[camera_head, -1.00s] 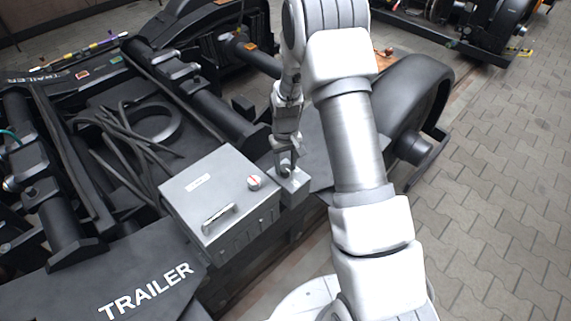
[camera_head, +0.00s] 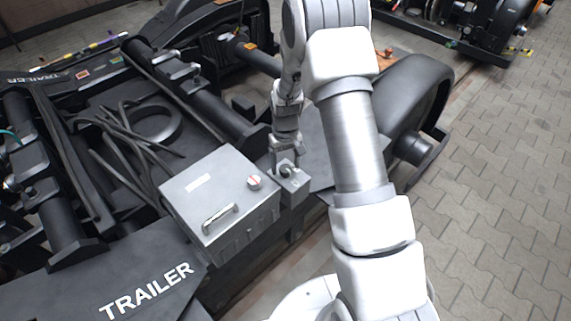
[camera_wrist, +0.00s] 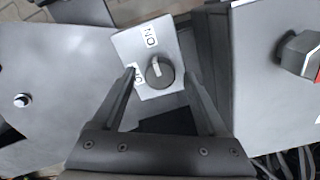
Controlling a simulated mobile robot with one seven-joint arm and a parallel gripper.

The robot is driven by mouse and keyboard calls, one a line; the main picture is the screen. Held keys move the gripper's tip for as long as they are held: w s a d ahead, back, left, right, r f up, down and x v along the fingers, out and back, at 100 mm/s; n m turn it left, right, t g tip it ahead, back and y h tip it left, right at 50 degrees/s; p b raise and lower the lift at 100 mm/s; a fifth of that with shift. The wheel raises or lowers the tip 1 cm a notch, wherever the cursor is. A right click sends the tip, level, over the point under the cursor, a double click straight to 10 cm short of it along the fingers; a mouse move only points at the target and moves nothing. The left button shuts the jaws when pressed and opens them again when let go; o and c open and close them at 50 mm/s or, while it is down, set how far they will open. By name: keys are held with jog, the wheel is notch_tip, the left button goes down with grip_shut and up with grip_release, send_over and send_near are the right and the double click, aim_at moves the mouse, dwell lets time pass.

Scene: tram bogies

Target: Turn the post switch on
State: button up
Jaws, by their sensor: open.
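The post switch is a small grey box (camera_head: 293,190) beside a larger grey box. In the wrist view its pale plate (camera_wrist: 128,43) carries a round dark knob (camera_wrist: 165,80) with a light pointer mark. The mark points up towards a white label (camera_wrist: 150,36) that appears to read ON, seen rotated. A second label (camera_wrist: 138,76) is partly covered by the left finger. My gripper (camera_head: 285,160) is above the switch. In the wrist view, my gripper (camera_wrist: 160,74) is open, with one finger either side of the knob and visible gaps. Contact cannot be told.
The larger grey box (camera_head: 225,190) has a handle (camera_head: 220,216) and a red-and-white knob (camera_head: 255,182); it stands close left of my gripper. Black bogie frames and cables (camera_head: 125,145) lie behind. A black wheel (camera_head: 410,95) is to the right. Paved floor (camera_head: 500,180) is clear.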

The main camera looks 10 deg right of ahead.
notch_tip(320, 180, up, 17)
jog(key=p, duration=0.4)
notch_tip(320, 180, up, 9)
jog(key=t, duration=0.1)
send_over(286, 168)
jog(key=s, duration=0.4)
jog(key=s+r+t, duration=0.2)
jog(key=s+r, duration=0.5)
jog(key=s+r+m+t, duration=0.1)
jog(key=s+r, duration=0.1)
jog(key=s, duration=0.5)
jog(key=s+r+m+t, duration=0.1)
jog(key=s+r+t, duration=0.15)
jog(key=s, duration=0.55)
notch_tip(286, 168, up, 14)
jog(key=p, duration=1.3)
jog(key=shift+s+g+p, duration=0.15)
jog(key=shift+g+p, duration=0.2)
jog(key=shift+g, duration=0.1)
